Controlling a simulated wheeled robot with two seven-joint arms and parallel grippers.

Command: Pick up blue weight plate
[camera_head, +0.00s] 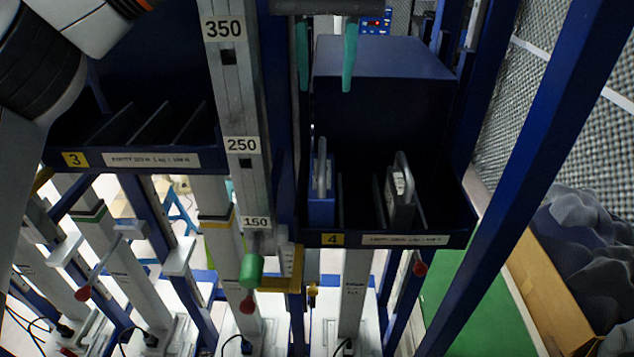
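The blue weight plate (321,210) stands upright in the left part of the bin labelled 4, with a grey loop handle on top.
A dark weight plate (401,195) with a handle stands further right in the same bin (390,240), among thin dividers. A grey post (238,100) marked 350, 250 and 150 rises left of it. The bin labelled 3 (130,158) shows dividers and no plates. A slanted blue beam (520,200) stands at right.

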